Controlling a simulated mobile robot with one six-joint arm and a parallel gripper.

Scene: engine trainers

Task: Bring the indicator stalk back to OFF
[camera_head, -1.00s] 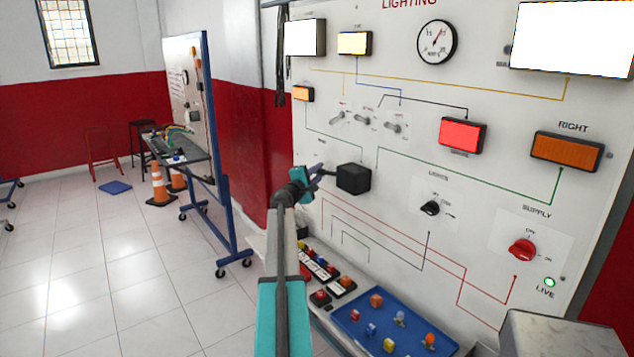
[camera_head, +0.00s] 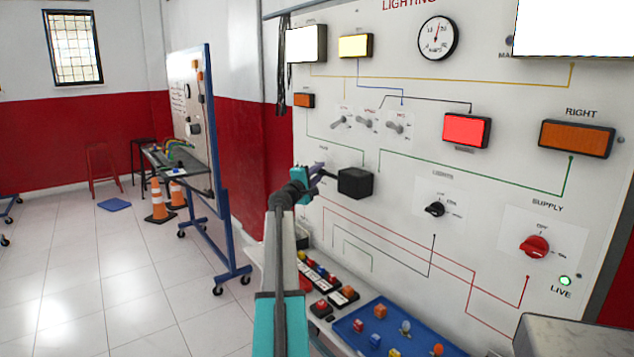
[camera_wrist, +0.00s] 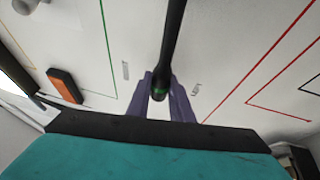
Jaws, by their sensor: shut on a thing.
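The indicator stalk (camera_head: 329,174) is a thin black lever. It sticks out to the left of a black box housing (camera_head: 355,183) on the white lighting board. My gripper (camera_head: 317,169) has purple fingers and sits at the stalk's outer end. In the wrist view, my gripper (camera_wrist: 161,97) is shut with its fingers on either side of the black stalk (camera_wrist: 173,40), whose tip shows a green ring. The left orange lamp (camera_head: 303,100) looks dim, and so does the right orange lamp (camera_head: 577,138). Position labels by the stalk are too small to read.
A red lamp (camera_head: 467,131) is lit. The red supply knob (camera_head: 534,247) is beside a green LIVE light (camera_head: 565,281). Small toggle switches (camera_head: 364,124) sit above the housing. A blue tray (camera_head: 350,322) of small parts lies below the board.

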